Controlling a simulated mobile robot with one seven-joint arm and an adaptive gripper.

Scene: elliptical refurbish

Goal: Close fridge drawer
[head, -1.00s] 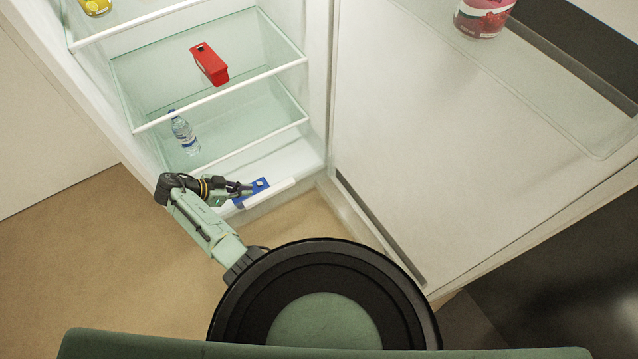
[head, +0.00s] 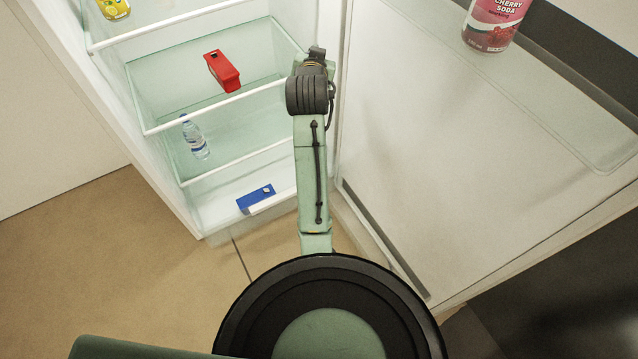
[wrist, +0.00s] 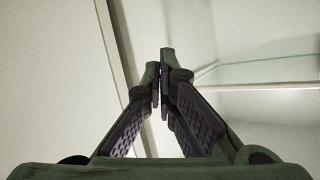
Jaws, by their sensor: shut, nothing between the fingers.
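The open fridge shows in the head view with glass shelves and, at its bottom, a compartment with a white front rail, the fridge drawer (head: 272,203). A blue box (head: 255,197) lies in that bottom compartment, behind the rail. From this angle I cannot tell how far the drawer is pulled out. My arm is raised at the fridge's right side, and its wrist hides my fingers in the head view. In the wrist view my gripper (wrist: 161,78) is shut and empty, with a pale wall and a glass shelf edge (wrist: 270,62) ahead of it.
A red carton (head: 222,72) and a water bottle (head: 195,138) stand on the shelves, with a yellow can (head: 113,8) higher up. The fridge door (head: 440,150) stands open at right, holding a cherry soda (head: 490,25). The floor (head: 130,240) at left is clear.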

